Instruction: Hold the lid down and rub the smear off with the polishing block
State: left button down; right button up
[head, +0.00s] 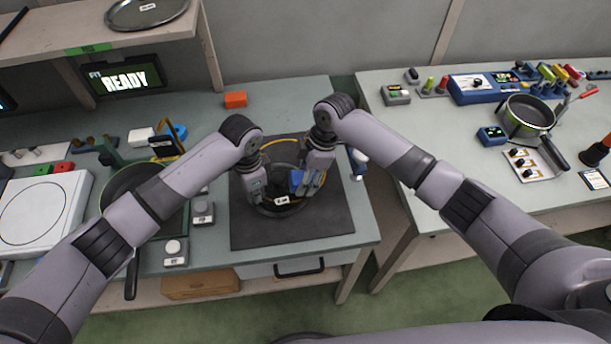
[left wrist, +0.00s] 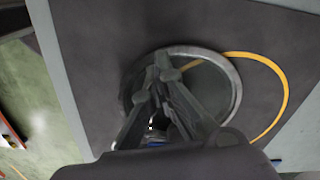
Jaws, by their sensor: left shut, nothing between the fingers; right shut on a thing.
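The lid (head: 284,208) lies on a dark mat (head: 322,228) on the left bench, with a small white label on it. In the left wrist view it is a round dark disc with a pale metal rim (left wrist: 236,88). My left gripper (head: 257,199) is shut and empty, its fingertips at the lid; the left wrist view shows the closed fingers (left wrist: 162,62) over the disc, and I cannot tell whether they press on it. My right gripper (head: 304,190) is shut on the blue polishing block (head: 296,179) above the lid's right side. The smear cannot be made out.
A yellow ring line (left wrist: 280,78) curves around the lid on the mat. A pan (head: 120,190) and small weights (head: 203,211) stand left of the mat. An orange block (head: 235,99) lies behind. The mat's front is clear. A gap separates the right bench (head: 425,140).

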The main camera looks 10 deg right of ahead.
jog(key=shift+x, duration=0.8)
jog(key=shift+w, duration=0.1)
jog(key=shift+w+a+r, duration=0.1)
jog(key=shift+w, duration=0.85)
jog(key=shift+w+a+r, duration=0.1)
jog(key=shift+w, duration=0.85)
jog(key=shift+s+d, duration=0.15)
jog(key=shift+s, duration=0.65)
jog(key=shift+s+d, duration=0.15)
jog(key=shift+s, duration=1.05)
jog(key=shift+r, duration=0.15)
jog(key=shift+v, duration=2.9)
jog(key=shift+r, duration=0.1)
